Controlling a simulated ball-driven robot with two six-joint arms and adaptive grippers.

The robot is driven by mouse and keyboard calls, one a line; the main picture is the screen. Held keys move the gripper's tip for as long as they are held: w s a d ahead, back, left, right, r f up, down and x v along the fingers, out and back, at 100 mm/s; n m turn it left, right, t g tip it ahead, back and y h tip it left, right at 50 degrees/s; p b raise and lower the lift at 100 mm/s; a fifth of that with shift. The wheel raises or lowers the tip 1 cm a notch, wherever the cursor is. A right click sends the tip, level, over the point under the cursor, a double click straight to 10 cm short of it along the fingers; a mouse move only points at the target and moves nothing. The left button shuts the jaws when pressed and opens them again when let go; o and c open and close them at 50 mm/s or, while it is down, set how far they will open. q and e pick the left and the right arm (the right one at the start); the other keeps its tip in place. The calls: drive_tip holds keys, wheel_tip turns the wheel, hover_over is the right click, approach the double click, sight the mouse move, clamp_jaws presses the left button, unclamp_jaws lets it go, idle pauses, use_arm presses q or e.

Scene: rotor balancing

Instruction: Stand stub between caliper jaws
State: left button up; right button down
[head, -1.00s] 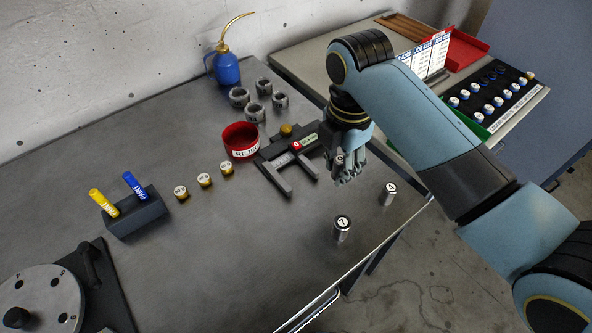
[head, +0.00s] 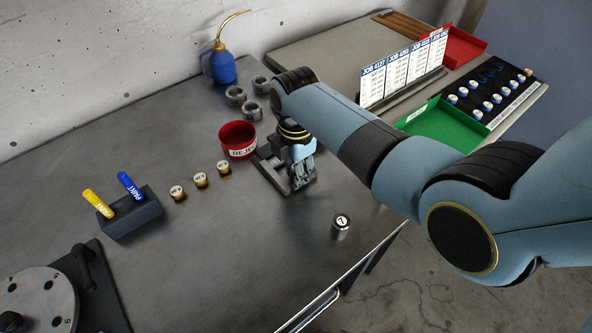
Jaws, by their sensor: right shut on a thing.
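The dark caliper (head: 270,175) lies on the bench beside the red reject cup. My right gripper (head: 302,180) is over its jaws and covers much of it. The right gripper is shut on a stub, which is mostly hidden by the fingers. I cannot tell whether the stub touches the bench or the jaws. Another metal stub (head: 341,228) with a numbered white top stands upright on the bench, nearer the front edge and apart from the gripper. My left gripper is not in view.
The red reject cup (head: 238,141) stands close behind the caliper. Several small brass-sided pieces (head: 200,180) and a paint-marker block (head: 132,216) are to the left. Metal rings (head: 253,110) and a blue oil can (head: 222,68) are behind.

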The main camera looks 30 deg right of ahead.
drive_tip(key=shift+f, duration=0.15)
drive_tip(key=c, duration=1.1)
unclamp_jaws()
wheel_tip(320, 180, up, 12)
drive_tip(key=shift+r+p, duration=0.15)
drive_tip(key=shift+p, duration=0.4)
